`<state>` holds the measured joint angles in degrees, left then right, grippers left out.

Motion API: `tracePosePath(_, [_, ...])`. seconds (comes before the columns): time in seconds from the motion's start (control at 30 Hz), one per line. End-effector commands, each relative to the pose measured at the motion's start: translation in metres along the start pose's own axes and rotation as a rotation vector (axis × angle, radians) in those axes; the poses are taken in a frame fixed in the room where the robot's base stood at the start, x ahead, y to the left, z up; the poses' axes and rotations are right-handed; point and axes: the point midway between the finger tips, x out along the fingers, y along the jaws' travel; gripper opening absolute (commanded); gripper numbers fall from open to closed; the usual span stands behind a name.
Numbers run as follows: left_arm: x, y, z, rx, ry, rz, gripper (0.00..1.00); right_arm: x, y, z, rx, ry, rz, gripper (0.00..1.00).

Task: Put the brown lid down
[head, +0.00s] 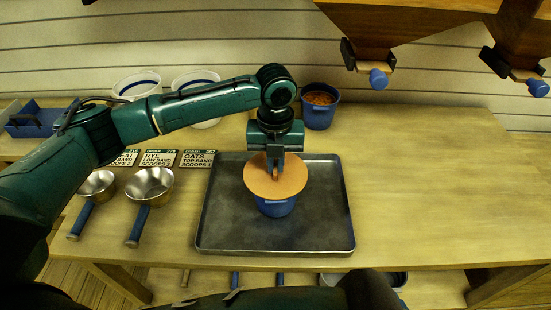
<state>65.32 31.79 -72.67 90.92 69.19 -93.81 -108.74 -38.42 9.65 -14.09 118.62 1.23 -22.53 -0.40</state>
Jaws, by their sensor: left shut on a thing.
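The brown lid (258,184) is a flat round disc at the middle of the head view. My left gripper (276,172) points down and is shut on the lid's knob at its centre. A blue tub (275,208) stands on the dark metal tray (325,225) directly under the lid. The lid hides the tub's rim and inside, so I cannot tell whether the lid touches the tub. My right gripper is not in view.
Another blue tub (319,115) with orange-brown contents stands behind the tray. Two metal scoops (150,184) (97,183) lie left, near label cards (197,159). White bowls (136,84) stand behind. Wooden chutes (375,50) hang above right. The table's right side (430,170) is clear.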

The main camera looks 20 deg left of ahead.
Motion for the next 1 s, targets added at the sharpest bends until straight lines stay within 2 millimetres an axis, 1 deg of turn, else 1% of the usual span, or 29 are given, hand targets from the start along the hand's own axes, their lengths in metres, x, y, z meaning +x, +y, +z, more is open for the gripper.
tracePosePath(0.03, [0.001,0.000,0.000,0.000,0.000,0.000,0.10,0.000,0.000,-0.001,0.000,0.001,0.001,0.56])
tracePosePath(0.2, [0.001,0.000,0.000,0.000,0.000,0.000,0.24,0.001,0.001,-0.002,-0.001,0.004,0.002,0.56])
tracePosePath(0.3, [0.001,0.000,0.000,0.000,0.000,0.000,0.30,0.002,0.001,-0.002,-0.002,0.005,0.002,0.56])
tracePosePath(0.5, [0.000,0.000,0.000,0.000,0.000,0.000,0.30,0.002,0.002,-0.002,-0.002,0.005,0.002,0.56])
tracePosePath(0.6, [-0.004,0.000,0.000,0.001,-0.002,-0.001,0.30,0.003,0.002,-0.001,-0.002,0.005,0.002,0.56])
tracePosePath(0.67, [-0.011,-0.001,0.001,0.001,-0.002,-0.003,0.30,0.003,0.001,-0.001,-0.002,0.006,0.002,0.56])
tracePosePath(0.77, [-0.029,-0.001,0.001,0.000,-0.003,-0.003,0.30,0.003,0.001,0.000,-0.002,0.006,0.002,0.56])
tracePosePath(1.0, [-0.082,-0.001,0.000,0.001,-0.003,-0.003,0.30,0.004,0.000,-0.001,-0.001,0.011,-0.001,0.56])
